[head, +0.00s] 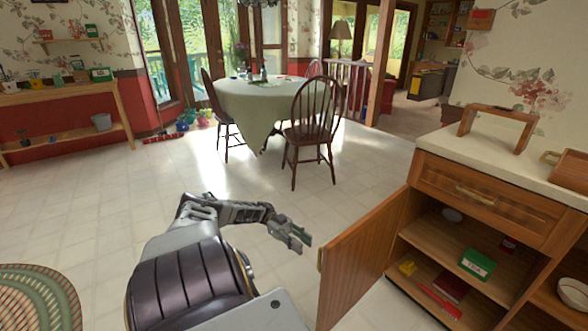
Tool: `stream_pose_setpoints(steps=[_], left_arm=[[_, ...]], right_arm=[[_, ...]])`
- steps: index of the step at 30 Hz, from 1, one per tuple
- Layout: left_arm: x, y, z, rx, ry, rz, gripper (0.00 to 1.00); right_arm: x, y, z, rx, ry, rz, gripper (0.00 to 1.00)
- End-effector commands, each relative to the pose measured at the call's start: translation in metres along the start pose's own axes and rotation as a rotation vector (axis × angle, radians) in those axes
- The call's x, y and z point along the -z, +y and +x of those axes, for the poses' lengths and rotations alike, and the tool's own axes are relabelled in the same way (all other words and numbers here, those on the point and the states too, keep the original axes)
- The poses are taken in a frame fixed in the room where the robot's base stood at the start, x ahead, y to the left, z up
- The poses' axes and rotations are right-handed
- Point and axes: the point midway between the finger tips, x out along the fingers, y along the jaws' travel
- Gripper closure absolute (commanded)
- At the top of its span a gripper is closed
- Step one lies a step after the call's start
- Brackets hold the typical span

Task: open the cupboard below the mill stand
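The cupboard (395,283) at the right is open. Its wooden door (358,262) stands swung out to the left, away from the shelves. A wooden stand (497,114), an arch-like frame, is on the counter above; it looks like the mill stand. My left gripper (302,241) is left of the door's free edge, apart from it. Its fingers look parted, with nothing between them. My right gripper is not in view.
The cupboard shelves hold a green box (477,265), a dark red book (452,287) and a red item (440,302). A closed drawer (488,198) is above. A chair (312,125) and round table (250,98) stand beyond clear floor.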

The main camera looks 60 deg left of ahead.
Motion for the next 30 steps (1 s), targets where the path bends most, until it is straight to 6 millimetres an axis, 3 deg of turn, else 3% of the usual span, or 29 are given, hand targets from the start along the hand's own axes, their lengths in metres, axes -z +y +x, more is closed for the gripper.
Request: stream_pose_setpoints(steps=[15,30], left_arm=[[0.0,0.0,-0.028,0.001,0.001,0.001,0.67],[0.0,0.0,-0.034,0.0,0.001,0.0,0.67]], right_arm=[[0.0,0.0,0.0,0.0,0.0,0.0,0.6],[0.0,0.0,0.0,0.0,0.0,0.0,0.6]])
